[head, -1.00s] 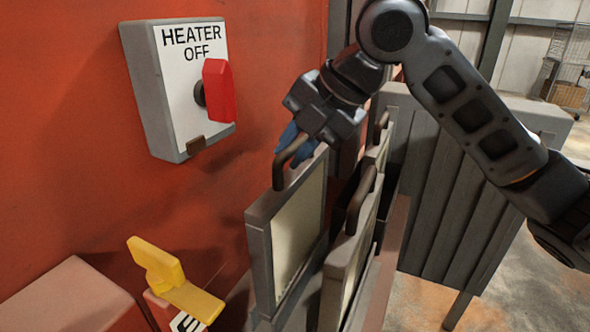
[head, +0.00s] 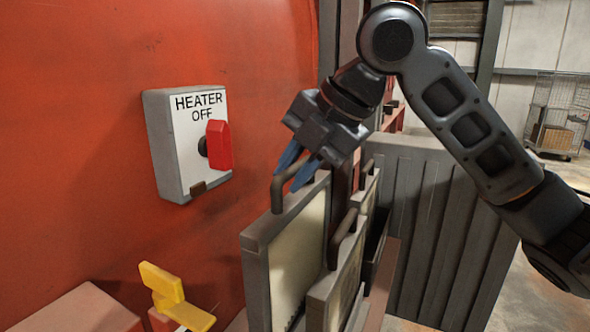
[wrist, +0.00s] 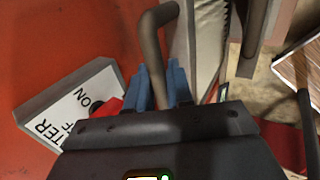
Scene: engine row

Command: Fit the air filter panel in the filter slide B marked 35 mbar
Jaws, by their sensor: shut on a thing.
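The air filter panel (head: 298,255), with a grey frame and cream face, stands upright beside the red wall in the head view. My gripper (head: 298,166) is above it, its blue fingers shut on the panel's bent dark handle (head: 278,195). In the wrist view the handle (wrist: 158,50) passes between the blue fingers (wrist: 162,85). The panel's lower edge is out of frame, so I cannot tell what it rests in. Two similar panels stand to its right, one nearer (head: 340,290) and one farther (head: 369,195). No 35 mbar mark is readable.
A heater switch box (head: 170,145) with a red knob (head: 218,145) is on the red wall, left of my gripper. A yellow lever (head: 170,290) is at lower left. A grey ribbed cabinet (head: 430,220) stands right of the panels. Floor is open at far right.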

